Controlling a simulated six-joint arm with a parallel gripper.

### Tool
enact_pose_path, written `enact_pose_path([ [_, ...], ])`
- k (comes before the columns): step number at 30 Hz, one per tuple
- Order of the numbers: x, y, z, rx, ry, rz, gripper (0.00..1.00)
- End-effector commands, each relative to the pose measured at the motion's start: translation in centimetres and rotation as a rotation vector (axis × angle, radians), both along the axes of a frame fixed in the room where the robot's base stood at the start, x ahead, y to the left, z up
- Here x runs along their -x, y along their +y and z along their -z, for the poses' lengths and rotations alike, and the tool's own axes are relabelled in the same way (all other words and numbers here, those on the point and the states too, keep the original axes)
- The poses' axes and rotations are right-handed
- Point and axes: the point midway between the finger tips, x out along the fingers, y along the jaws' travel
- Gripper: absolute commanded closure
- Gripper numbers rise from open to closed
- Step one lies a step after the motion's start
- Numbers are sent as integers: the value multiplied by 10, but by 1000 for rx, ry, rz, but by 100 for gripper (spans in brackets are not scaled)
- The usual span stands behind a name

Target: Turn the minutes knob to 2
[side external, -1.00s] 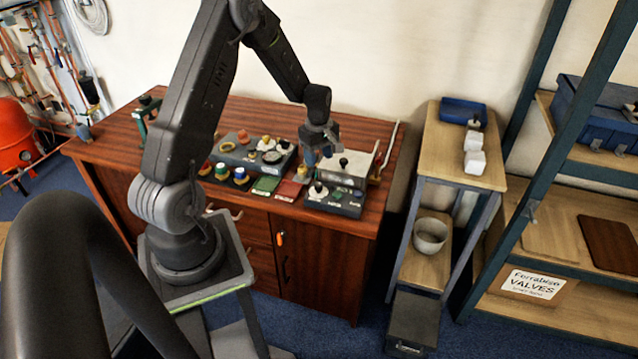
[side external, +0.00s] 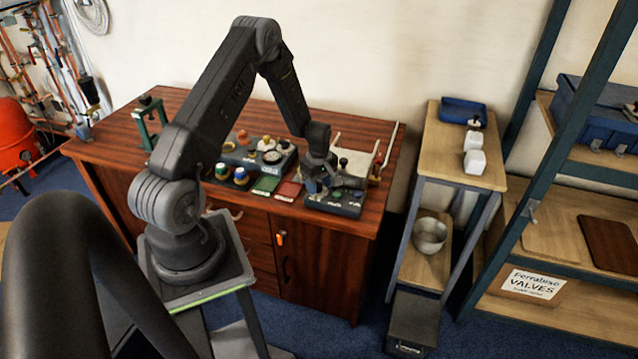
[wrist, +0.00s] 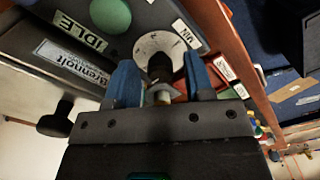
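In the wrist view, the minutes knob (wrist: 159,66) is a dark knob on a round pale dial (wrist: 158,43), beside a label reading "MIN". My gripper (wrist: 161,72) has its two blue fingers on either side of the knob, with gaps visible, so it looks open around it. The knob's pointer and the dial numbers cannot be read. In the side view, my gripper (side external: 318,186) is down at the left part of the dark control box (side external: 345,208) and hides the minutes knob there.
The wrist view shows a green button (wrist: 111,14), an "IDLE" display (wrist: 80,32) and another black knob (wrist: 56,119) close by. In the side view, red (side external: 289,190) and green (side external: 266,185) pads and a box with several coloured knobs (side external: 262,155) stand left of my gripper.

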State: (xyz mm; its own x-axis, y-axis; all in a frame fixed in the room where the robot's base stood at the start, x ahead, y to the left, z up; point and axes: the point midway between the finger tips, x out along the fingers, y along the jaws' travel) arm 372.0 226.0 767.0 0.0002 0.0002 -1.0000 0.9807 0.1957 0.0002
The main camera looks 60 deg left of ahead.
Motion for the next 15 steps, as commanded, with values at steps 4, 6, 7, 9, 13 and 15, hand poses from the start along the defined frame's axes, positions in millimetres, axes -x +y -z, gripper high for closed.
enact_pose_path([
  [4,0,0,0,0,0,0,66],
  [6,0,0,0,0,0,0,73],
  [7,0,0,0,0,0,0,76],
  [9,0,0,0,0,0,0,83],
  [13,0,0,0,0,0,0,95],
  [15,0,0,0,0,0,0,98],
])
